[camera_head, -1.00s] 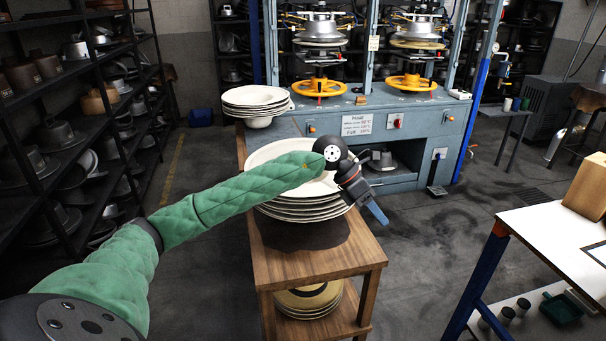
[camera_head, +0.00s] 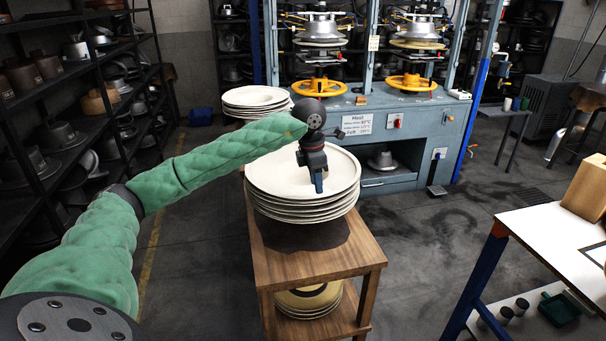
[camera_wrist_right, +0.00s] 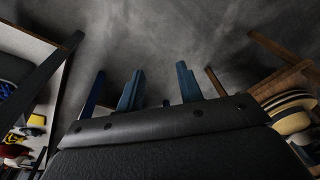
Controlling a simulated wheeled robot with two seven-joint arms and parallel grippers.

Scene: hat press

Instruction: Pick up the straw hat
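A stack of cream straw hats (camera_head: 275,180) with wide brims lies on the upper shelf of a wooden stand in the head view. My left gripper (camera_head: 319,186) points down over the right part of the top hat's brim. Its fingers look close together from this side, so I cannot tell if they are open or whether they touch the brim. My right gripper (camera_wrist_right: 160,88) shows in the right wrist view, its two blue fingers apart with only grey floor between them.
The wooden stand (camera_head: 330,256) holds more hats (camera_head: 308,300) on its lower shelf. Another hat stack (camera_head: 255,98) sits behind. A blue-grey press machine (camera_head: 425,122) stands at the back. A white-topped table (camera_head: 550,235) is at the right, with clear floor between.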

